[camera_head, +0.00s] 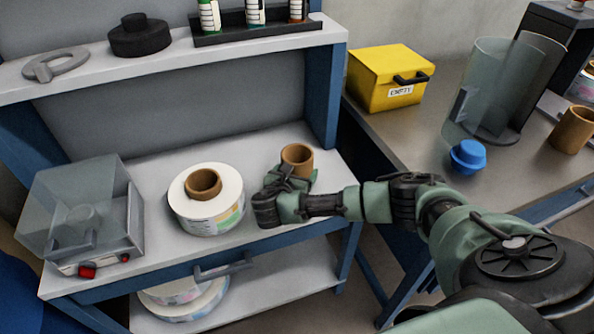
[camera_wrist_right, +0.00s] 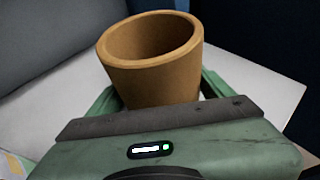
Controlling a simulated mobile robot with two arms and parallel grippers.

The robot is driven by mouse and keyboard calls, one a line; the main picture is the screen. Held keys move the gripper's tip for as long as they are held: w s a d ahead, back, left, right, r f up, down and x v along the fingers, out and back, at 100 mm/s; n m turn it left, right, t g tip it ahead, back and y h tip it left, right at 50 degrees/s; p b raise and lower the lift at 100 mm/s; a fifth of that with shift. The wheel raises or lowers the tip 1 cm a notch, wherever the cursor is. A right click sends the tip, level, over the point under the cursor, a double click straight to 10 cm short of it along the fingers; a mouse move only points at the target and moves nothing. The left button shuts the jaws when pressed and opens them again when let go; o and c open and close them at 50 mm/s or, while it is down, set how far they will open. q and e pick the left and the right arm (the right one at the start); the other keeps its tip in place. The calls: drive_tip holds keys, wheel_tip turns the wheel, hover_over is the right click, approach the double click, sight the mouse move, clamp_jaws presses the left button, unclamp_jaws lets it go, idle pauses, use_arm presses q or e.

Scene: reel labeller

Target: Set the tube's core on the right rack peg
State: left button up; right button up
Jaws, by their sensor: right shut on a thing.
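A brown cardboard core (camera_head: 297,160) stands nearly upright at the right end of the white shelf of the workbench. My right gripper (camera_head: 294,178) is shut on it, low on its wall. In the right wrist view the core (camera_wrist_right: 152,62) rises above the gripper body with its open top showing; its lower part is hidden. I cannot tell whether it touches the shelf. A clear tube (camera_head: 490,95) stands on the right table, with another brown core (camera_head: 572,130) beside it. I cannot make out a rack peg. My left gripper is not in view.
A white label roll (camera_head: 213,211) with a brown core lies left of my right gripper. A clear-covered box (camera_head: 85,205) stands farther left. More rolls (camera_head: 185,297) lie on the lower shelf. A yellow box (camera_head: 388,80) and a blue knob-like piece (camera_head: 467,155) are on the right table.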

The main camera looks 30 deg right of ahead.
drive_tip(key=o, duration=1.5)
drive_tip(key=v, duration=0.7)
drive_tip(key=shift+s+a+r+p, duration=0.2)
drive_tip(key=shift+s+a+p, duration=0.05)
drive_tip(key=shift+a+p, duration=0.1)
